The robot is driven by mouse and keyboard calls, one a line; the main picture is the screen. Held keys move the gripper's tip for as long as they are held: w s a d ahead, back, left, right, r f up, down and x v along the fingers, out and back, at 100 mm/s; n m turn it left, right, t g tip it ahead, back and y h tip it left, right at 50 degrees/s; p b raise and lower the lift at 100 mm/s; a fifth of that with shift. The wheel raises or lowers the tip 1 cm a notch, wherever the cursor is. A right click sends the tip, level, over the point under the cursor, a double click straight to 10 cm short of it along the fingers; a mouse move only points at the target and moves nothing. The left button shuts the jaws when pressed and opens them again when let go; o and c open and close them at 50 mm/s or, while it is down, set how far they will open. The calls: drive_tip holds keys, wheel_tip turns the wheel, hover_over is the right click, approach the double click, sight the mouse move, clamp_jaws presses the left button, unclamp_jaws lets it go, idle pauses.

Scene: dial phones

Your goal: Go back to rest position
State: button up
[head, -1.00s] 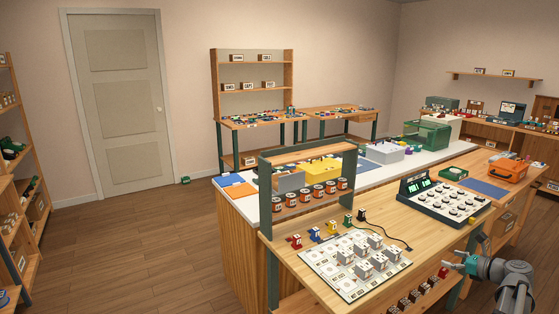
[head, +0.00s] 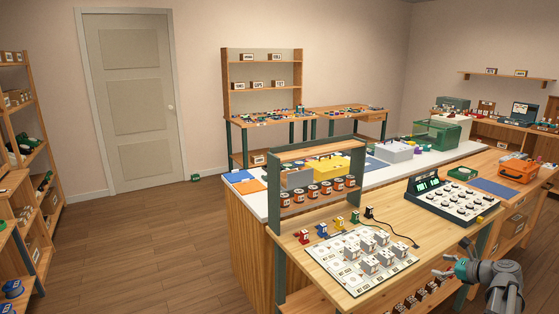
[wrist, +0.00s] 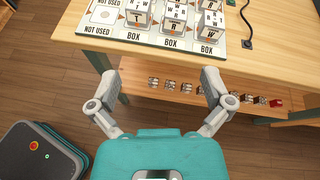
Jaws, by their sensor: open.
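My gripper (head: 455,261) is at the lower right of the head view, in front of the workbench's near edge. In the wrist view its two fingers (wrist: 160,104) are spread apart with nothing between them. Below and beyond them are the wooden bench edge and a lower shelf. My arm reaches in from the lower right of the head view, with the gripper pointing left.
A board with grey-white blocks (head: 340,271) lies on the workbench (head: 300,240). A black-corded plug (head: 369,212) and a dial console (head: 450,202) stand behind it. A small shelf unit (head: 276,160) stands on the bench's left. Open wooden floor (head: 150,245) lies left.

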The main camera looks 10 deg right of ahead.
drive_tip(key=a+f+n+g+b, duration=0.1)
drive_tip(key=a+f+n+g, duration=0.1)
drive_tip(key=a, duration=0.6)
drive_tip(key=a+f+n+g+b, duration=0.1)
drive_tip(key=a+f+n+g, duration=0.1)
drive_tip(key=a+f+n, duration=0.3)
drive_tip(key=w+a+f+n+g+b, duration=0.1)
drive_tip(key=a+f+n+g+b, duration=0.1)
drive_tip(key=a, duration=0.8)
drive_tip(key=shift+w+a+f+n+g, duration=0.15)
drive_tip(key=shift+f+n+g, duration=0.15)
drive_tip(key=shift+f+n, duration=0.45)
drive_tip(key=shift+s+a+f+n+g, duration=0.15)
drive_tip(key=shift+f+n+g, duration=0.2)
drive_tip(key=shift+n, duration=0.7)
drive_tip(key=s+a+f+n+g+h+b, duration=0.25)
drive_tip(key=s+a+f+n, duration=0.25)
drive_tip(key=a+n, duration=0.35)
drive_tip(key=s+a+f+n+g+h+b, duration=0.25)
drive_tip(key=s+a+f+n+h, duration=0.2)
drive_tip(key=a+n, duration=0.45)
wheel_tip(320, 180, up, 16)
drive_tip(key=a+m+p, duration=0.1)
drive_tip(key=p, duration=1.5)
drive_tip(key=shift+y, duration=0.4)
drive_tip(key=shift+w+r+m+t, duration=0.1)
drive_tip(key=shift+m+t, duration=0.15)
